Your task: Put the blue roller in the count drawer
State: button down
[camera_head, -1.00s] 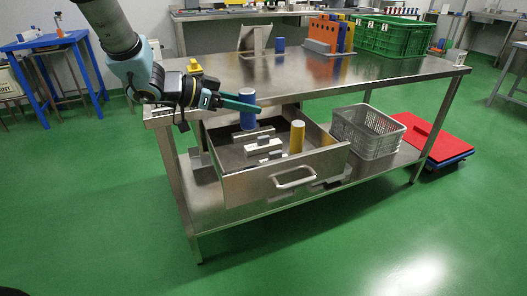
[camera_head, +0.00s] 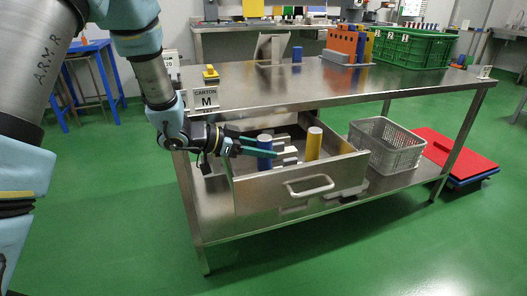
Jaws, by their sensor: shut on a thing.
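The blue roller (camera_head: 264,151) is an upright blue cylinder at the left part of the open count drawer (camera_head: 300,190). My gripper (camera_head: 262,148) reaches in from the left and is shut on the roller, its teal fingers at the roller's sides. The roller's lower part is hidden behind the drawer front, so I cannot tell whether its base touches the drawer floor. The drawer is steel with a bar handle and is pulled out below the table top. A yellow roller (camera_head: 314,143) stands upright in the drawer, to the right of the blue one.
White and grey blocks (camera_head: 287,158) lie in the drawer between the rollers. A grey basket (camera_head: 387,145) stands on the lower shelf to the right. The table's middle is clear.

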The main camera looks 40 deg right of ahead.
jog(key=shift+f, duration=0.15)
jog(key=shift+c, duration=1.8)
grip_release()
jog(key=shift+w+a+r, duration=0.15)
jog(key=shift+a+r, duration=0.1)
jog(key=v, duration=1.1)
jog(key=shift+a+p, duration=0.2)
jog(key=shift+p, duration=0.25)
jog(key=shift+w, duration=0.1)
